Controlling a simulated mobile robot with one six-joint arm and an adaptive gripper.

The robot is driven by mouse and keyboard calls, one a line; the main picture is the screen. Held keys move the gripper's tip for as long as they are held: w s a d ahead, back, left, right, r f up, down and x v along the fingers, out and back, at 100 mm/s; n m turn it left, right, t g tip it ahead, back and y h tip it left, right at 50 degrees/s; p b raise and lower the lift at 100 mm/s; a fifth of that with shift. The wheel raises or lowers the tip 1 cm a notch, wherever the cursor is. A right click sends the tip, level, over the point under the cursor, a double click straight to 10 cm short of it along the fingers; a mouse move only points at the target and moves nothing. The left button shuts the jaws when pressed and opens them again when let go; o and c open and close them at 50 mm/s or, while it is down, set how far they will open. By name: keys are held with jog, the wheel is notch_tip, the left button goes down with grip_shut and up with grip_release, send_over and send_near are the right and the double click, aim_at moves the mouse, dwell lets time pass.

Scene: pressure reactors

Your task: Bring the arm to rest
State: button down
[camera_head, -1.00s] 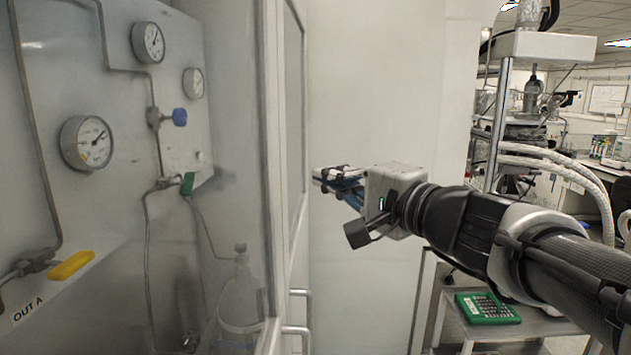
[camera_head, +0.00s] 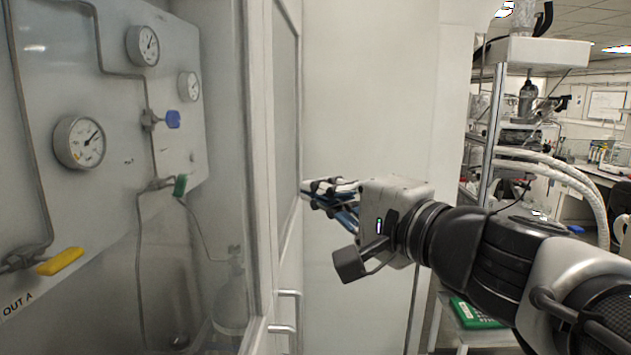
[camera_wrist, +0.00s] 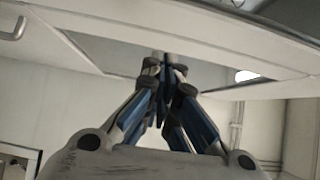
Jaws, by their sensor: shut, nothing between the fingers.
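My gripper (camera_head: 312,192) is in the middle of the head view, at the end of my arm, which reaches in from the right. It points left toward the framed cabinet door (camera_head: 287,130); I cannot tell how near its fingertips are to it. In the wrist view the blue and grey fingers (camera_wrist: 162,60) meet at their tips, shut with nothing between them. The door frame and its pane (camera_wrist: 130,52) show beyond the fingertips. The rest of my arm extends out of the picture at lower right.
At left, a panel carries gauges (camera_head: 80,143), a blue valve knob (camera_head: 172,119), a green handle (camera_head: 180,186) and a yellow handle (camera_head: 60,261). The door has two handles (camera_head: 283,329). A green item (camera_head: 472,314) lies behind my arm. A metal rack (camera_head: 494,125) stands at right.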

jog(key=s+f+n+g+h, duration=0.2)
jog(key=s+f+n+g, duration=0.1)
jog(key=s+f, duration=0.4)
jog(key=s+f+n+g+h, duration=0.1)
jog(key=s+f+n+g, duration=0.3)
jog(key=f, duration=0.6)
jog(key=s+d+f+n+g+h, duration=0.2)
jog(key=s+d+f+h, duration=0.5)
jog(key=s+d+f, duration=0.4)
notch_tip(320, 180, down, 2)
jog(key=shift+s+d+f+n+g+h, duration=0.15)
jog(key=shift+d+n+g+h, duration=0.25)
jog(key=shift+d+n, duration=0.45)
